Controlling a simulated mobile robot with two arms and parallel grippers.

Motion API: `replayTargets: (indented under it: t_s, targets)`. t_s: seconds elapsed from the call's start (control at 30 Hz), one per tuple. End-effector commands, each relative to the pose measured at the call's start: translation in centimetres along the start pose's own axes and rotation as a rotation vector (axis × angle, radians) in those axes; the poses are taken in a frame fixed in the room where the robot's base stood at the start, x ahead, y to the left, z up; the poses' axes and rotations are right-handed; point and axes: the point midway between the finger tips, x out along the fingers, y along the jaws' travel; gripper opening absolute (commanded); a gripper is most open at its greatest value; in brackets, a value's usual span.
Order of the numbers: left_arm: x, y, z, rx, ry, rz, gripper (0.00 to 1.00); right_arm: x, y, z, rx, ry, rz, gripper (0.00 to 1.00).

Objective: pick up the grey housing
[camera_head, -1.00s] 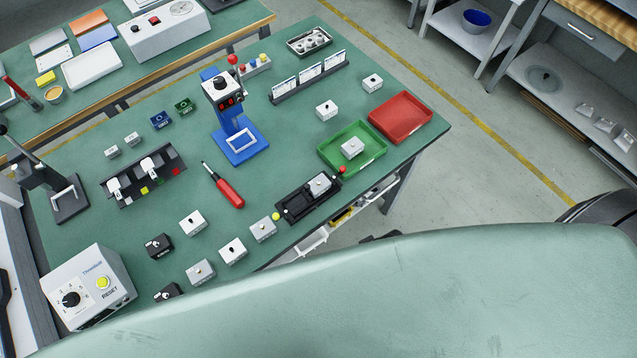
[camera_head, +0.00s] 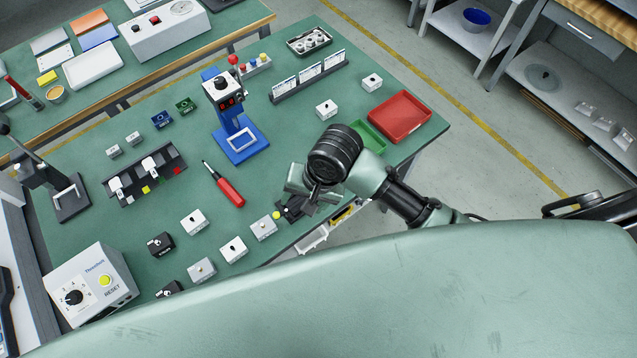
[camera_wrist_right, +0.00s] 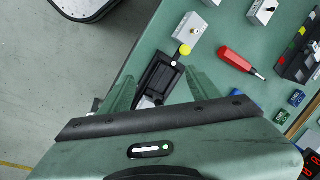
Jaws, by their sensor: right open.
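In the head view my right gripper (camera_head: 303,194) is over the black fixture (camera_head: 287,210) at the table's front edge. In the right wrist view its open, empty fingers (camera_wrist_right: 158,76) are either side of the black fixture (camera_wrist_right: 160,72). A grey housing (camera_wrist_right: 147,102) in the fixture shows partly between the fingers; in the head view my arm hides it. Another grey housing (camera_head: 263,229) sits on the table beside the yellow ball, also in the right wrist view (camera_wrist_right: 182,34). A third greyish housing (camera_head: 202,269) is farther left. My left gripper is not in view.
A yellow ball (camera_head: 276,215) is at the fixture's left end. The red screwdriver (camera_head: 229,191) lies behind it. A green tray (camera_head: 371,139), partly hidden by my arm, and a red tray (camera_head: 400,116) are at right. A blue press stand (camera_head: 240,150) stands behind.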

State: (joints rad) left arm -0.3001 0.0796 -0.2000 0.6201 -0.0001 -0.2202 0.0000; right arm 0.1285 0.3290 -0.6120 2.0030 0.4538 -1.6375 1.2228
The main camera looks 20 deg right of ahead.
Motion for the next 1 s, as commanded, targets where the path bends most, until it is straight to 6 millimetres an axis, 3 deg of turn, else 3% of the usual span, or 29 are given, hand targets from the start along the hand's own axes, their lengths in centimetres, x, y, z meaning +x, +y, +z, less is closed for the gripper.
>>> replayTargets:
  t_s: [0.03, 0.2, 0.4, 0.77, 1.0]
  targets:
    - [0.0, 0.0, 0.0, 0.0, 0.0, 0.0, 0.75, 0.1, -0.4, -1.7, 0.087, 0.003, 0.041, 0.62]
    - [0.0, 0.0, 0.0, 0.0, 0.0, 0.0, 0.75, 0.2, 0.3, -6.1, 0.444, 0.031, 0.18, 0.62]
    - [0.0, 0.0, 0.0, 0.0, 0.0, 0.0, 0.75, -0.5, 1.4, -9.4, 0.695, 0.088, 0.26, 0.62]
    - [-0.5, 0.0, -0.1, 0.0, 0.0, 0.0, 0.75, 2.5, 2.5, -9.6, 0.731, 0.095, 0.27, 0.62]
    - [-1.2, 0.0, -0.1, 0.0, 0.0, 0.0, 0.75, 5.9, 3.6, -9.4, 0.729, 0.095, 0.269, 0.62]
